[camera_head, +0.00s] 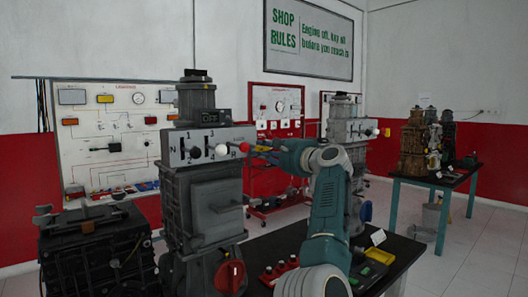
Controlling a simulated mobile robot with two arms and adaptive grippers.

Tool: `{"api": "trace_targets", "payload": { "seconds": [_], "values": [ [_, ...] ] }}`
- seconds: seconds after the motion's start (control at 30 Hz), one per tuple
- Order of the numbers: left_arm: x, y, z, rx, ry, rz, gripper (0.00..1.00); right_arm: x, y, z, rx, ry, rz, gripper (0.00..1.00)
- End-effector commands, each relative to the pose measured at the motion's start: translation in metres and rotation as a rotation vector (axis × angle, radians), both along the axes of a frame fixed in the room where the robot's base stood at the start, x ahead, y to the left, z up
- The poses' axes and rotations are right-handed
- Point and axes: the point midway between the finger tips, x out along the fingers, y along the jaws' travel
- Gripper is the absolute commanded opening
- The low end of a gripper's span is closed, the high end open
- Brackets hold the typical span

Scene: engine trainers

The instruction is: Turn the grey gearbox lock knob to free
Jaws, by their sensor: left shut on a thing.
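The grey gearbox (203,195) stands upright at left centre. Its upper front panel (182,148) carries shift markings, dark knobs and a white ball knob (221,150). A red ball knob (244,147) shows at the panel's right edge. A big red knob (230,276) is low on its front. I cannot tell which is the lock knob. My left gripper (256,150) points left beside the panel, with its fingertips at the red ball knob. It appears shut on that knob; the contact is small and partly hidden. My right gripper is not in view.
A lighter grey gearbox (345,130) stands behind my arm. A black gearbox (97,250) is at lower left. Red pieces (280,268) and a yellow-topped item (380,256) lie on the dark bench.

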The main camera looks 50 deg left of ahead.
Motion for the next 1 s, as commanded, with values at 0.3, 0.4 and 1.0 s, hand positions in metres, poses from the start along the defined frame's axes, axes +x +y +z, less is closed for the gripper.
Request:
{"api": "trace_targets", "payload": {
  "seconds": [0.3, 0.4, 1.0],
  "values": [
    [0.000, 0.000, 0.001, 0.001, -0.004, -0.001, 0.40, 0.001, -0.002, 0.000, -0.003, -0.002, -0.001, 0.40],
    [0.000, 0.000, 0.001, 0.001, -0.003, -0.001, 0.40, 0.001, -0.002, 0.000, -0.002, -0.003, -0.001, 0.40],
    [-0.007, -0.092, 0.000, 0.000, -0.004, -0.004, 0.40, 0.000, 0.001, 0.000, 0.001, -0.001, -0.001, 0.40]
  ]
}}
